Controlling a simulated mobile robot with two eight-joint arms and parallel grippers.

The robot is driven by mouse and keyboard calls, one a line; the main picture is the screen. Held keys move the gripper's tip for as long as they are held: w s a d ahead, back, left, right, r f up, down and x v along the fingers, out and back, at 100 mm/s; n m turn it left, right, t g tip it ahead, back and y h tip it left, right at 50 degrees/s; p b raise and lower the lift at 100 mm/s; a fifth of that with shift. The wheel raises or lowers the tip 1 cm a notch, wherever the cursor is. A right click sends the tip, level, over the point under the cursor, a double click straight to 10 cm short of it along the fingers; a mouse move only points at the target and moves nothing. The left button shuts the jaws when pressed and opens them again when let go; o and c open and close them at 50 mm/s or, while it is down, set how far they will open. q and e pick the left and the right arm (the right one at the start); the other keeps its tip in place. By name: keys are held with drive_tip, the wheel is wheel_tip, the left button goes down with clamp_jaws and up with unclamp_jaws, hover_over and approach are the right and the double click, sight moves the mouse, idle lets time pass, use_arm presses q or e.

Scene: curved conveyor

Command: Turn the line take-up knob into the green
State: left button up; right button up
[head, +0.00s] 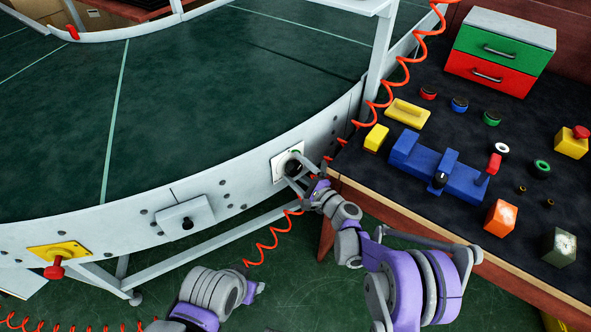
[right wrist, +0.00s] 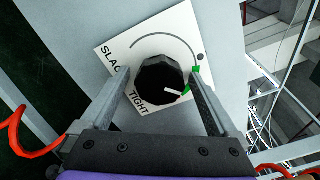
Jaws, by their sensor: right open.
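The take-up knob (head: 292,168) is black and faceted, on a white plate (head: 277,163) on the conveyor's side wall. In the right wrist view the knob (right wrist: 158,84) has a white pointer aimed right and slightly down. The plate (right wrist: 185,33) reads SLACK at upper left and TIGHT at lower left, with a dark arc above the knob. Green marks (right wrist: 196,71) show by the right fingertip, partly hidden; one lies near the pointer's tip. My right gripper (right wrist: 160,76) is open, one finger on each side of the knob; contact is unclear. My left gripper (head: 254,291) is low, away from the wall.
A workbench (head: 345,184) stands close at right, with a blue fixture (head: 412,160), buttons and blocks. A red coiled cord (head: 374,118) hangs beside my right gripper. A white box (head: 185,216) and a yellow plate with a red knob (head: 57,271) are further left along the wall.

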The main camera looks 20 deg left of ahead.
drive_tip(key=v, duration=1)
drive_tip(key=shift+s+d+p, duration=0.25)
drive_tip(key=shift+d+p, duration=0.1)
drive_tip(key=shift+p, duration=0.1)
